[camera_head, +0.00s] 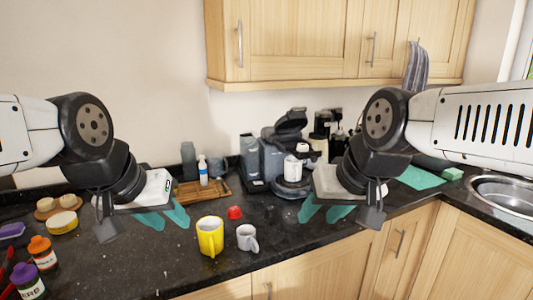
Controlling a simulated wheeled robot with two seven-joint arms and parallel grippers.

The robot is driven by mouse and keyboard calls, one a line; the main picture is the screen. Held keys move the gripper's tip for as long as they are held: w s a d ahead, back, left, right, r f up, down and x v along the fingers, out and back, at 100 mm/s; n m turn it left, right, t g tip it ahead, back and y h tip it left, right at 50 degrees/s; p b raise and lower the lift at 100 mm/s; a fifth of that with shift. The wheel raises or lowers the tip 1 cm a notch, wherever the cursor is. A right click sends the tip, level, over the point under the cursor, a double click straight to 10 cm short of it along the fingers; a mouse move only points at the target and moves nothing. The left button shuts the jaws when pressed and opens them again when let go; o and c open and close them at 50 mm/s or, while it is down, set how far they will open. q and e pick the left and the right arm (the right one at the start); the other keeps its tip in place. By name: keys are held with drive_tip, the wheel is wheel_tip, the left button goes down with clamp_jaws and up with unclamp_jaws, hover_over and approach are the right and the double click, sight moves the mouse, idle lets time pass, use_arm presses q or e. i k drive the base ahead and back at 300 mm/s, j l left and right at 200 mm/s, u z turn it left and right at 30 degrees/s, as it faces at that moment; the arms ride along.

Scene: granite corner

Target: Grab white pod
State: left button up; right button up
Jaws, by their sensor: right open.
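No white pod can be made out for certain. A small white object (384,190) shows at the right edge of my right gripper, mostly hidden by it; I cannot tell what it is. A small red pod-like piece (235,212) lies on the counter behind the mugs. A coffee machine (272,157) with its lid raised stands by the wall. My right gripper (317,220) is open and empty above the counter, right of the grey mug. My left gripper (172,224) has its teal fingers apart, empty, above the counter left of the yellow mug.
A yellow mug (210,237) and a grey mug (247,238) stand near the counter's front edge. A wooden tray (222,186) and a white bottle (203,170) are behind. Lidded jars (42,253) stand at left. A sink (503,193) is at right.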

sight(302, 148)
drive_tip(key=l+u, duration=0.1)
drive_tip(key=u, duration=0.25)
drive_tip(key=l+u, duration=0.15)
drive_tip(key=u, duration=0.2)
drive_tip(key=l+u, duration=0.15)
drive_tip(key=u, duration=0.2)
drive_tip(key=l+u, duration=0.2)
drive_tip(key=l, duration=0.3)
drive_tip(key=l+u, duration=0.15)
drive_tip(key=l, duration=0.3)
drive_tip(key=k+l+u, duration=0.2)
drive_tip(key=l, duration=0.3)
drive_tip(key=l+u, duration=0.2)
drive_tip(key=l, duration=0.3)
drive_tip(key=k+l, duration=0.1)
drive_tip(key=l, duration=0.2)
drive_tip(key=k+l, duration=0.1)
drive_tip(key=l, duration=0.2)
drive_tip(key=k+l, duration=0.1)
drive_tip(key=l, duration=0.2)
